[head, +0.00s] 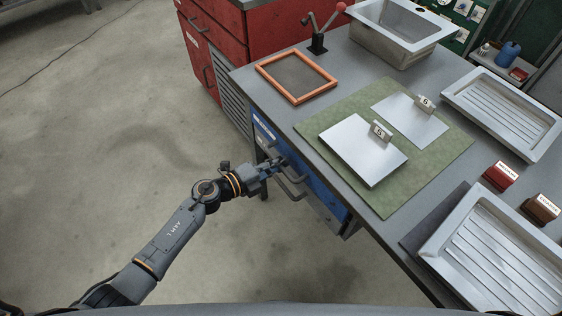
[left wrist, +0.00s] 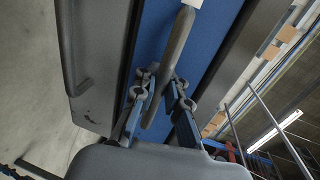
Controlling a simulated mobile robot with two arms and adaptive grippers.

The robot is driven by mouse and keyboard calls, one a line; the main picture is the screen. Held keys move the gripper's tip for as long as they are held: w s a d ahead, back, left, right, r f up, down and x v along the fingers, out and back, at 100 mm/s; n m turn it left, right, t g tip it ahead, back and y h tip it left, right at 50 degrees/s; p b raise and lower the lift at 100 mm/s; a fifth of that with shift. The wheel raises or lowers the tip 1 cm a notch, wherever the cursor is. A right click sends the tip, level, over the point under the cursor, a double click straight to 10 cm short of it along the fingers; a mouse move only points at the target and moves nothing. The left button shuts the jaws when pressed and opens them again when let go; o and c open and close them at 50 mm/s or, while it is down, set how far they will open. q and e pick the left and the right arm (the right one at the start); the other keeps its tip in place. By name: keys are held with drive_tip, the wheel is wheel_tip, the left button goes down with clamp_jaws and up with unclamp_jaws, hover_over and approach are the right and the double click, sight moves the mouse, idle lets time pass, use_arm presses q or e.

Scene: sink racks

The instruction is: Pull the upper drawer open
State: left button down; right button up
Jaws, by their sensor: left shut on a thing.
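The blue drawer front (head: 322,196) is under the near-left edge of the workbench. A grey bar handle (head: 293,180) stands out from it. My left gripper (head: 279,163) reaches in from the left and is at this handle. In the left wrist view, its two fingers (left wrist: 164,88) are on either side of the grey handle bar (left wrist: 177,48), shut on it, with the blue front (left wrist: 207,45) behind. The drawer's inside does not show, and I cannot tell whether the front stands out from the cabinet. My right gripper is not in view.
The workbench (head: 262,92) carries an orange frame (head: 322,78), a green mat (head: 431,161) with metal plates, trays and a sink basin (head: 382,43). A red cabinet (head: 218,42) stands behind. The floor (head: 120,150) left of the bench is clear.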

use_arm(q)
drive_tip(key=f+v, duration=0.3)
drive_tip(key=v, duration=1.2)
drive_tip(key=a+f+v, duration=0.1)
drive_tip(key=f+v, duration=0.2)
drive_tip(key=v, duration=1.2)
drive_tip(key=shift+s, duration=0.3)
drive_tip(key=shift+a, duration=0.1)
drive_tip(key=c, duration=1.4)
unclamp_jaws()
drive_tip(key=shift+s+f, duration=0.1)
drive_tip(key=v, duration=1.2)
